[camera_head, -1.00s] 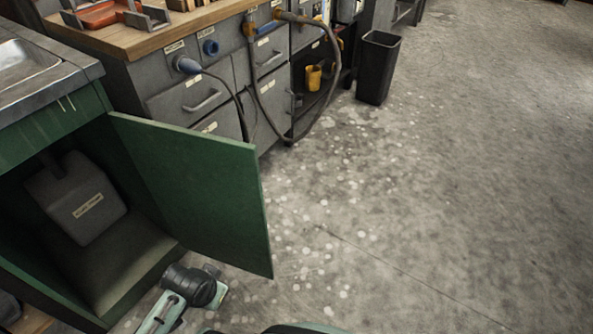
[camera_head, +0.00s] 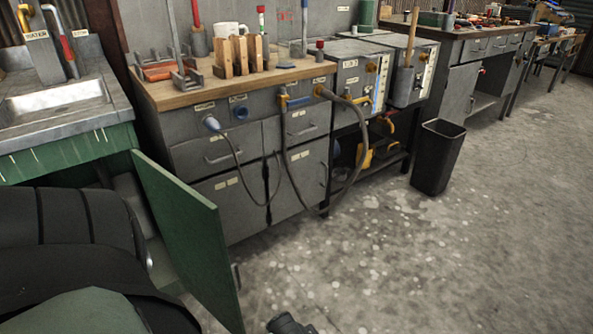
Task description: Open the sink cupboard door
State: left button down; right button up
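The green sink cupboard door (camera_head: 190,237) stands wide open, swung out from the cupboard under the sink (camera_head: 57,100). A small grey piece, which looks like its handle (camera_head: 236,276), shows past the door's free edge. The cupboard's green front (camera_head: 62,156) shows below the sink, but its inside is mostly hidden behind my large dark arm at the lower left. A small dark part of mine shows at the bottom edge, right of the door. Neither gripper's fingers can be seen.
A grey workbench (camera_head: 225,187) with a wooden top, drawers and a hanging hose (camera_head: 357,165) stands behind the door. A black bin (camera_head: 437,158) stands on the floor to the right. The speckled concrete floor (camera_head: 430,260) is open at the front right.

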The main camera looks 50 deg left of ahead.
aim_at(190, 224)
jog(key=i+l+u, duration=0.15)
jog(key=i, duration=0.3)
jog(key=i+l+u, duration=0.15)
jog(key=i, duration=0.25)
jog(key=i+l+u, duration=0.15)
jog(key=i+l, duration=0.25)
jog(key=i+u, duration=0.2)
jog(key=u, duration=0.2)
jog(key=i+u, duration=0.2)
jog(key=u, duration=0.2)
jog(key=i+l+u, duration=0.15)
jog(key=u, duration=0.2)
jog(key=i+l+u, duration=0.15)
jog(key=u, duration=0.25)
jog(key=i+l+u, duration=0.2)
jog(key=u, duration=0.25)
jog(key=i+l+u, duration=0.2)
jog(key=u, duration=0.3)
jog(key=i+l+u, duration=0.1)
jog(key=l+u, duration=0.35)
jog(key=i+j, duration=0.05)
jog(key=j, duration=0.05)
